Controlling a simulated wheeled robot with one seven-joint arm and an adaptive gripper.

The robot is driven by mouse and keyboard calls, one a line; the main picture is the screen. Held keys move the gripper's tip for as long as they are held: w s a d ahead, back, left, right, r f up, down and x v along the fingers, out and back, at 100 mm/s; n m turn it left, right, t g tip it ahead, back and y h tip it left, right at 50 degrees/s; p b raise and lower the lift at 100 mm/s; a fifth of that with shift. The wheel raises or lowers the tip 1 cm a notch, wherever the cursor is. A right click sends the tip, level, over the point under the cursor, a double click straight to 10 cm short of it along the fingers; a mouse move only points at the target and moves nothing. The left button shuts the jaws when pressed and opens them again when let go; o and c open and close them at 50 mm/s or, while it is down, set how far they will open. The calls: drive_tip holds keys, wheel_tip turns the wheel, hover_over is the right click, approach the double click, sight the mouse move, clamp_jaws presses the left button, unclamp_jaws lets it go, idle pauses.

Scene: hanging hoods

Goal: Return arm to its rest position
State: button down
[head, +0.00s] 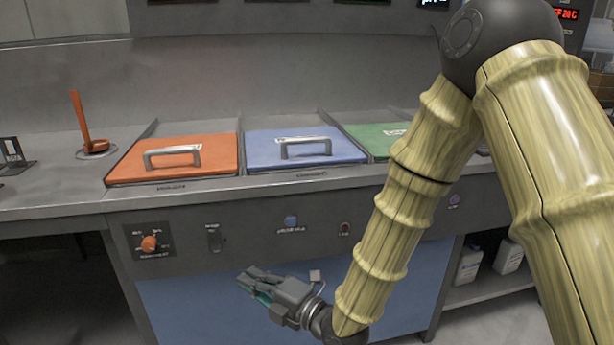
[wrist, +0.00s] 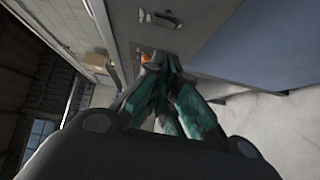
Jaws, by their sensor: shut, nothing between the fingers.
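My gripper (head: 252,281) is in front of the counter's blue lower panel (head: 195,310), below the control panel, pointing left in the head view. My bamboo-like arm comes down from the upper right of that view to it. In the wrist view the teal-lined fingers (wrist: 168,75) come together at their tips. The gripper is shut and holds nothing. From these frames I cannot tell whether the fingers touch the panel.
The counter has an orange lid (head: 185,165), a blue lid (head: 310,155) and a green lid (head: 375,138); handles show on the orange and blue ones. An orange knob (head: 149,243) is on the control panel. White bottles (head: 509,256) stand on a low shelf at right.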

drive_tip(key=s+d+f+m+g+h, duration=0.1)
drive_tip(key=s+d+f+m+h, duration=0.15)
drive_tip(key=d+f+m, duration=0.5)
drive_tip(key=s+d+f+m+h, duration=0.1)
drive_tip(key=d+f+m+h, duration=0.3)
drive_tip(key=f, duration=0.6)
drive_tip(key=s+d+f+m+g+h, duration=0.1)
drive_tip(key=s+d+f+m+h, duration=0.2)
drive_tip(key=d+f, duration=0.5)
drive_tip(key=s+d+f+m+g+h, duration=0.3)
drive_tip(key=s+d+f+m, duration=0.5)
drive_tip(key=s, duration=0.3)
drive_tip(key=s+d+f+m+g+h, duration=0.35)
drive_tip(key=s+d+f+m, duration=0.4)
drive_tip(key=s+d, duration=0.35)
wheel_tip(320, 180, up, 27)
drive_tip(key=s+p, duration=0.1)
drive_tip(key=p, duration=2.6)
drive_tip(key=shift+y+p, duration=0.3)
drive_tip(key=shift+g, duration=0.25)
